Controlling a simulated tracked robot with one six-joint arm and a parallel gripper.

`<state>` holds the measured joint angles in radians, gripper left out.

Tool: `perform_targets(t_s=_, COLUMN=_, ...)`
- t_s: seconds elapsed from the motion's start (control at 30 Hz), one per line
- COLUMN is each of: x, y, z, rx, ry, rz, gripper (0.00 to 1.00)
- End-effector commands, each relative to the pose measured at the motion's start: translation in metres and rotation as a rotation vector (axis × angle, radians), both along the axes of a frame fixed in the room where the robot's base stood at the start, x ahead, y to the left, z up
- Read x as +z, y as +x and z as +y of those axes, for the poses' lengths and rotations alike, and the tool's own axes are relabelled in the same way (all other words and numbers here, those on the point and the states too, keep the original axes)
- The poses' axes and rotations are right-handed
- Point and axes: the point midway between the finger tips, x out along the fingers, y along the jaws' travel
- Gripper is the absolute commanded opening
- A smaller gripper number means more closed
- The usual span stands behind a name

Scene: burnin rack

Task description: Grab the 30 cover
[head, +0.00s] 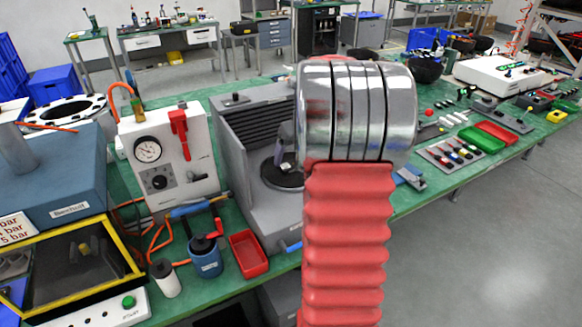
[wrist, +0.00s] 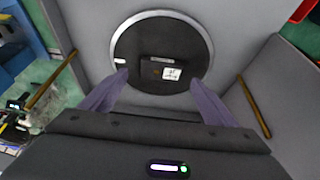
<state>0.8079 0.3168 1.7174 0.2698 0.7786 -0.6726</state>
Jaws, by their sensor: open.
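In the wrist view a round black plate (wrist: 140,45) with a pale rim lies in a grey housing. A small dark block (wrist: 150,72) with a white label sits on it; the label's print is too small to read, so I cannot tell whether this is the 30 cover.
A white gauge panel (head: 165,150) stands left of the grey machine, with a red tray (head: 248,254) and blue canister (head: 206,257) in front. Housing walls rise close around my gripper. Green (head: 481,139) and red trays lie on the right bench; the floor there is clear.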

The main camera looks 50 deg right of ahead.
Motion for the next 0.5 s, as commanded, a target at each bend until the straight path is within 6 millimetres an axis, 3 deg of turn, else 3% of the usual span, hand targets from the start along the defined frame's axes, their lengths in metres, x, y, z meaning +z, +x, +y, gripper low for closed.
perform_targets(t_s=0.23, x=-0.031, y=0.012, z=-0.002, rx=0.000, ry=0.001, rz=0.002, gripper=0.81)
perform_targets(t_s=0.5, x=-0.037, y=0.015, z=-0.004, rx=-0.001, ry=0.000, rz=0.000, gripper=0.81)
